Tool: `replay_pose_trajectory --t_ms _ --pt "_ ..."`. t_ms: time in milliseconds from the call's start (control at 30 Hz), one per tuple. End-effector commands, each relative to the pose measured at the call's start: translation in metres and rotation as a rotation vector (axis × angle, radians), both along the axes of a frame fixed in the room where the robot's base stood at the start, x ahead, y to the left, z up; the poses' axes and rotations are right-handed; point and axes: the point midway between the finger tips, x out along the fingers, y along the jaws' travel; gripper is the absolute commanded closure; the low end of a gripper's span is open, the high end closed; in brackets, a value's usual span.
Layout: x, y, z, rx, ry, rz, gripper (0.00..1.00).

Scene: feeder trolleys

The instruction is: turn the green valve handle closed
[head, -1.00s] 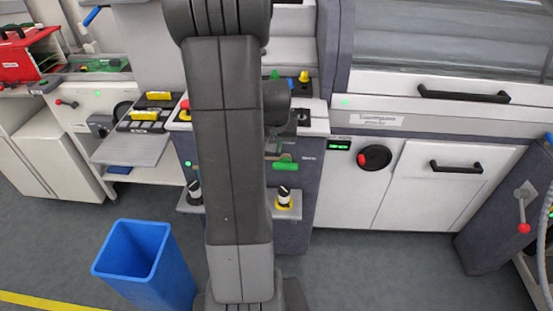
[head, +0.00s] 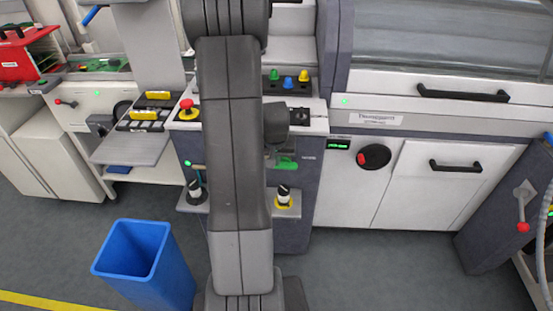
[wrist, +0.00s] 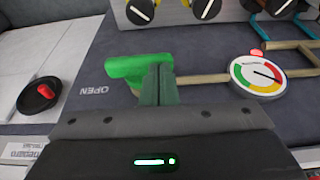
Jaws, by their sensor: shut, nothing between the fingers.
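The green valve handle (wrist: 132,67) lies roughly level across the wrist view, at the left end of a brass-coloured pipe (wrist: 205,79). The word OPEN is printed on the dark panel below its left end. My gripper (wrist: 160,80) is shut and empty, its fingertips overlapping the handle's right part; I cannot tell if they touch it. In the head view the handle (head: 287,163) shows just right of my arm, on the dark cabinet front.
A round gauge (wrist: 258,76) sits on the pipe to the right. Black-and-white knobs (wrist: 205,8) line the top of the wrist view. A red-knobbed dial (head: 374,157) is on the white cabinet. A blue bin (head: 145,262) stands on the floor at left.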

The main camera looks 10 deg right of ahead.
Motion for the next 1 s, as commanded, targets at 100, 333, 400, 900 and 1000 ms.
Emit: replay_pose_trajectory --t_ms 100,333,400,900,1000 --pt "0.0001 0.0012 -0.0024 -0.012 0.003 0.002 1.0" --pt "0.0004 0.0023 -0.0025 -0.043 0.012 0.0 1.0" --pt "0.0006 0.0024 -0.0028 -0.05 0.013 0.001 1.0" --pt "0.0011 0.005 -0.0051 -0.106 0.03 0.001 1.0" --pt "0.0011 0.0058 -0.0067 -0.123 0.035 0.001 1.0"
